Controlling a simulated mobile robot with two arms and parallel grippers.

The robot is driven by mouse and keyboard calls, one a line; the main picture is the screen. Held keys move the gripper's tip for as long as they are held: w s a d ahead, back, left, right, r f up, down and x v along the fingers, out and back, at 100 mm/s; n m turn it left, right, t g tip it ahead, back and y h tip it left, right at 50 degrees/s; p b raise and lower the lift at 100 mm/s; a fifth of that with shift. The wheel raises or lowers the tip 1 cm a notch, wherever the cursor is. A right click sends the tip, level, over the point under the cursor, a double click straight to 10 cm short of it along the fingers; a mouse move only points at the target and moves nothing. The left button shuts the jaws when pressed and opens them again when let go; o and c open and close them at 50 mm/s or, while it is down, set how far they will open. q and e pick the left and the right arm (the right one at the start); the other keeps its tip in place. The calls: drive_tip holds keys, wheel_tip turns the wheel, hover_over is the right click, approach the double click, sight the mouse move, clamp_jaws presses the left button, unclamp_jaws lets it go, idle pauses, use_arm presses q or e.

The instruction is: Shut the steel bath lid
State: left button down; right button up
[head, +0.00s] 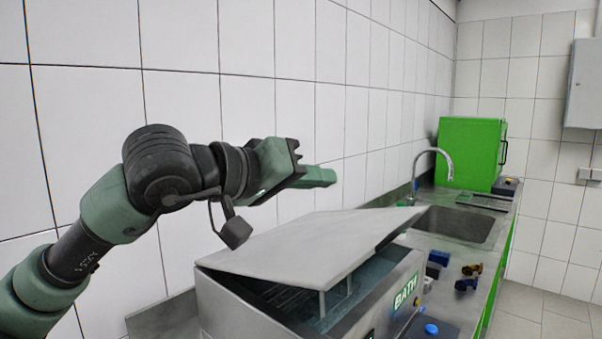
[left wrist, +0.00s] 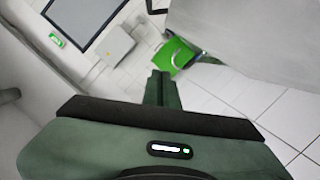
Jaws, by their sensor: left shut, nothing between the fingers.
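The steel bath (head: 385,308), labelled BATH, stands on the counter at the bottom centre of the head view. Its flat grey lid (head: 305,245) is tilted and partly open. A gap under the lid shows the inside of the bath. In the left wrist view, a large grey surface at the upper right looks like the lid (left wrist: 245,38). My left gripper (head: 322,177) is shut and empty, above the lid's far edge and apart from it. Its closed fingers also show in the left wrist view (left wrist: 161,80). My right gripper is not in view.
A sink (head: 455,226) with a curved tap (head: 440,152) lies behind the bath. A green box (head: 468,152) stands at the counter's far end. Small blue and brass-coloured parts (head: 470,270) lie right of the bath. The tiled wall runs close along the left.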

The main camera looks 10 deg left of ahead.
use_arm(q)
drive_tip(key=f, duration=0.1)
drive_tip(key=f+b, duration=0.1)
drive_tip(key=d, duration=0.1)
drive_tip(key=shift+s+f+m, duration=0.3)
drive_tip(key=shift+f+m, duration=0.1)
drive_tip(key=shift+s+d+f+b, duration=0.15)
drive_tip(key=shift+s+d+b, duration=0.1)
drive_tip(key=shift+b, duration=0.15)
drive_tip(key=shift+w, duration=0.1)
drive_tip(key=shift+a, duration=0.15)
